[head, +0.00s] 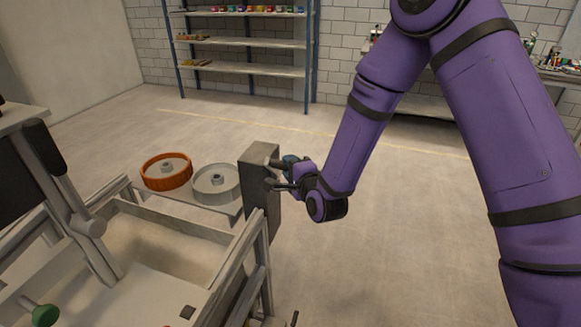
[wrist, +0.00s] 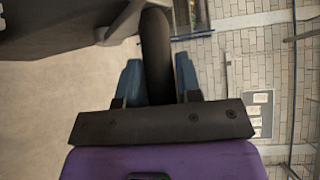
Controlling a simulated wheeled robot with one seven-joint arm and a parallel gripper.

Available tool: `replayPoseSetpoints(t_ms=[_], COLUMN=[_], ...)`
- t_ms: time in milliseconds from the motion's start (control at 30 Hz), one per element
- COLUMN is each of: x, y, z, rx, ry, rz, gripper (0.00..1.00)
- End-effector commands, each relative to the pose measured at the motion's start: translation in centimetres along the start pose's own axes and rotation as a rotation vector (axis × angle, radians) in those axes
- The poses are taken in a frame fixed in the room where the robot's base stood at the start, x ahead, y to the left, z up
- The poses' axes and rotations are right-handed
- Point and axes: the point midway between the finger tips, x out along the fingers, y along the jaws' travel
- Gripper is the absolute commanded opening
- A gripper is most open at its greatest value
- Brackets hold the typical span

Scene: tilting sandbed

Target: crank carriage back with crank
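The crank's dark round handle (wrist: 157,55) shows in the wrist view between the two blue fingertips of my gripper (wrist: 159,78). Both fingers lie close along its sides and appear to touch it. In the head view my gripper (head: 284,173) is at the right side of an upright grey housing (head: 259,205) by the sandbed frame; the handle is mostly hidden there by the fingers.
A green knob (head: 45,314) is at the lower left. A shelf rack (head: 245,44) stands by the back wall. The floor (head: 400,240) right of the housing is clear.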

Motion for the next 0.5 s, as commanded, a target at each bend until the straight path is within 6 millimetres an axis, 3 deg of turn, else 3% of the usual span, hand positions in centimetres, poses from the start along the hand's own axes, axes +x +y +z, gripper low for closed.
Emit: replayPoseSetpoints(t_ms=[33,133,500], x=[0.0,0.0,-0.9], y=[0.0,0.0,1.5], z=[0.0,0.0,0.9], rx=[0.000,0.000,0.002], ry=[0.000,0.000,-0.003], rz=[0.000,0.000,0.006], gripper=[0.20,0.00,0.00])
